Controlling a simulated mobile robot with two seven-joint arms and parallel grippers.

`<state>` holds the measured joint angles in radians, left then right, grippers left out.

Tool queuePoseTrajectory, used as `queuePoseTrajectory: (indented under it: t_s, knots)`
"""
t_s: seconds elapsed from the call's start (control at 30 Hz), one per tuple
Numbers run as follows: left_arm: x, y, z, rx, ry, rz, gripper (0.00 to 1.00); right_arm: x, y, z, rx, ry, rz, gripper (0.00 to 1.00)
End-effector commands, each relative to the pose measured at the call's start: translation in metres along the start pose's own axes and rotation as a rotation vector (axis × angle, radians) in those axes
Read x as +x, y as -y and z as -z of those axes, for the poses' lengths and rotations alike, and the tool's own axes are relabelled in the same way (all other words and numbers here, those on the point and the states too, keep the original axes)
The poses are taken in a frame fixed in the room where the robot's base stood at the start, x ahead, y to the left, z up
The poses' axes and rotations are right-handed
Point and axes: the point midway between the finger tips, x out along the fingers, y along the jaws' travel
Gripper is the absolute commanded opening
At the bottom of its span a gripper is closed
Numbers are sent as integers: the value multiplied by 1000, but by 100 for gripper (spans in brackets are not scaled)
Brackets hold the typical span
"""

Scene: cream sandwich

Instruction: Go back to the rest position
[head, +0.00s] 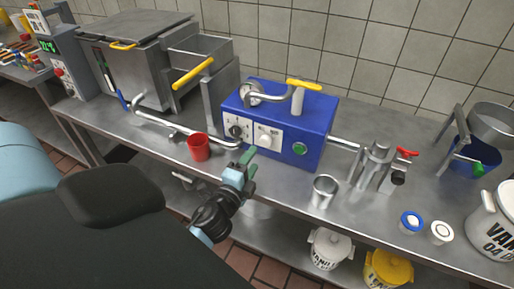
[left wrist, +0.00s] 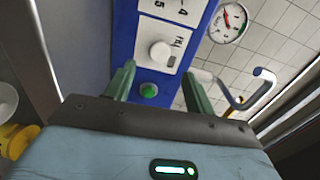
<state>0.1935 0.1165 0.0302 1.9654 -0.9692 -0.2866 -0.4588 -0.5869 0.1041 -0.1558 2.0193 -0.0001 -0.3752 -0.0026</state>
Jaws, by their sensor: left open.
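My left gripper (head: 247,158) is in front of the blue machine (head: 312,125), near its lower left front, with its green fingers pointing toward the panel. It is open and nothing shows between its fingers. In the left wrist view the two green fingers (left wrist: 158,85) stand apart, with the machine's white knob (left wrist: 160,52) and green button (left wrist: 148,90) beyond them. In the head view the dial panel (head: 253,133) and green button (head: 299,149) are visible. I cannot tell from the views whether the gripper touches the machine. My right gripper is not in view.
A red cup (head: 199,147) stands just left of the left gripper, and a metal cup (head: 324,191) to its right. A bent pipe (head: 165,124) runs over the steel counter (head: 285,190). Small tubs (head: 441,232) sit at the right; pots (head: 330,248) stand on the shelf below.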

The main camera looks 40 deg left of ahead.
Motion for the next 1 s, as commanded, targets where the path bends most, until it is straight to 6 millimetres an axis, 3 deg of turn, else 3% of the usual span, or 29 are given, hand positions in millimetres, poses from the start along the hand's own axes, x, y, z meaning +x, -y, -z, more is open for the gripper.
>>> queuePoseTrajectory:
  t_s: [0.2, 0.77, 0.87, 1.0]
  knots:
    - [-12, 1, 0, 0, 0, 1, 54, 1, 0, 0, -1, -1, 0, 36]
    - [-14, -1, -1, -5, 3, -4, 54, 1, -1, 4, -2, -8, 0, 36]
    - [-24, -11, -6, -52, 33, -47, 54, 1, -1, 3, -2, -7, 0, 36]
    - [-63, -46, -23, -218, 146, -206, 54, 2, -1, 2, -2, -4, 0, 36]
